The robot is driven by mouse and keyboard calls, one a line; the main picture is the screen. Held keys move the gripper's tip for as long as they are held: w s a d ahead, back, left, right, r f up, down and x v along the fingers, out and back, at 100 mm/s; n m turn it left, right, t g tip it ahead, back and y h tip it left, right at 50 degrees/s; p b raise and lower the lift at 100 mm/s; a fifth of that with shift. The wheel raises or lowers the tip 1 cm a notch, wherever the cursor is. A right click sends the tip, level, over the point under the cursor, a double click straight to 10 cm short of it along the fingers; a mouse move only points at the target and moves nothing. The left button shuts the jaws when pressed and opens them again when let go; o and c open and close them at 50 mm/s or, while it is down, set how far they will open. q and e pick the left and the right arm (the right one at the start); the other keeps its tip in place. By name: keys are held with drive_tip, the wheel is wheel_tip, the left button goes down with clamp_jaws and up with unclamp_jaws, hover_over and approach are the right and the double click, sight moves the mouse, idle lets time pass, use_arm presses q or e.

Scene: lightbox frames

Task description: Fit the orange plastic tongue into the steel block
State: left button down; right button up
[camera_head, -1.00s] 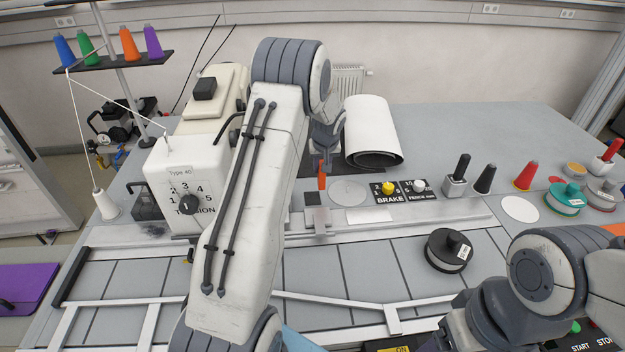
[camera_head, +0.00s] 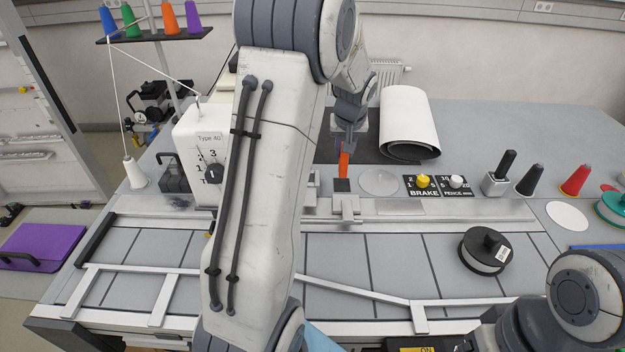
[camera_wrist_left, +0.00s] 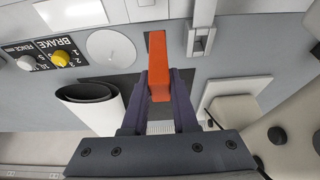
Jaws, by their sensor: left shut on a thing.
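My left gripper (camera_head: 348,138) is shut on the orange plastic tongue (camera_head: 344,165), which points downward in the head view. In the left wrist view, the gripper (camera_wrist_left: 158,88) holds the tongue (camera_wrist_left: 158,52) between its dark fingers, with its free end sticking out. In the left wrist view, the block (camera_wrist_left: 199,42) is right of the tongue, with a visible gap in the picture. Height above the table is hard to judge. My right gripper is not in view.
A round pale disc (camera_head: 380,182) and the BRAKE dial panel (camera_head: 437,185) are right of the block. The white machine (camera_head: 200,155) is to the left, partly hidden by my left arm. A black spool (camera_head: 485,250) lies in front.

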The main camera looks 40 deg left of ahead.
use_arm(q)
drive_tip(key=a+f+p, duration=0.3)
drive_tip(key=a+f, duration=0.2)
drive_tip(key=a+f+p, duration=0.3)
drive_tip(key=a+f, duration=0.2)
drive_tip(key=a, duration=0.1)
drive_tip(key=shift+s+f, duration=0.1)
drive_tip(key=shift+s, duration=0.1)
drive_tip(key=shift+f, duration=0.2)
drive_tip(key=shift+f+b, duration=0.2)
drive_tip(key=shift+b, duration=0.1)
drive_tip(key=c, duration=0.7)
unclamp_jaws()
drive_tip(key=shift+r, duration=0.1)
